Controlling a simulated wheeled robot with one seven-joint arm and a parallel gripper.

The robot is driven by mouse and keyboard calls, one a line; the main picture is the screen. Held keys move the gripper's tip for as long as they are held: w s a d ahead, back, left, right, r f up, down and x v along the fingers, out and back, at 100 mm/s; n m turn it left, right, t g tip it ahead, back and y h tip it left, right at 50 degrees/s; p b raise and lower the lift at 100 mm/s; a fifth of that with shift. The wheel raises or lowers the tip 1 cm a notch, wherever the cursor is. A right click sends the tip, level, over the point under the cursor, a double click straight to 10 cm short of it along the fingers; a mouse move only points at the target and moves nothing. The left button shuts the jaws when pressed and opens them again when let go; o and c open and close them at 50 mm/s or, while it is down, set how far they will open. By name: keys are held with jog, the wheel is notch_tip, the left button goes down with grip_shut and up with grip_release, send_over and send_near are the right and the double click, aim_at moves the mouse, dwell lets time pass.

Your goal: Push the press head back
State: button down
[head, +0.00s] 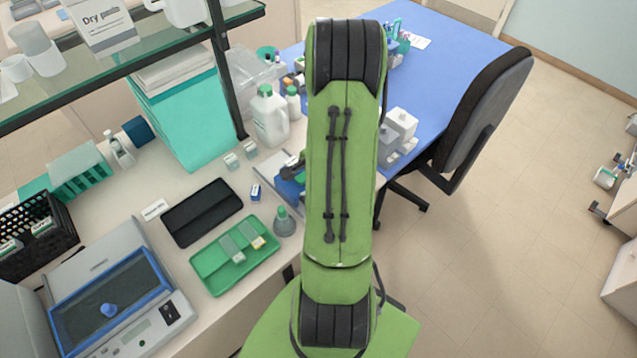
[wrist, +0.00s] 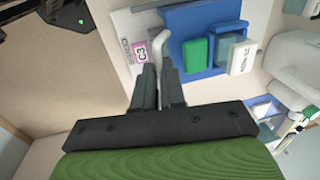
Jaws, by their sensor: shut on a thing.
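The press is in the wrist view, with a blue base (wrist: 205,22), a green pad (wrist: 196,53) and a blue-and-white block (wrist: 237,54) with printed letters. A white curved bar (wrist: 157,46), which looks like the press's handle, runs to my fingertips. My gripper (wrist: 157,70) has its two dark fingers close together, shut on the end of this bar; the contact itself is hard to see. I cannot tell which part is the press head. In the head view my green arm hides the gripper and most of the press; only a blue part (head: 290,190) shows left of the arm.
A label marked C3 (wrist: 140,52) lies close beside the left finger. Left of the arm are a small grey flask (head: 284,222), a green tray (head: 215,272) with slides, and a black case (head: 202,212). A white bottle (head: 268,118) stands behind. A chair (head: 485,105) stands right.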

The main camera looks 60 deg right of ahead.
aim_at(295, 164)
jog(key=w, duration=0.2)
jog(key=w+d, duration=0.1)
jog(key=w, duration=0.5)
jog(key=shift+d+r, duration=0.1)
jog(key=shift+d, duration=0.3)
jog(key=c, duration=1.2)
grip_release()
jog(key=shift+w, duration=0.1)
jog(key=s+r, duration=0.3)
jog(key=r, duration=1.2)
jog(key=shift+a+r, duration=0.2)
jog(key=shift+a, duration=0.1)
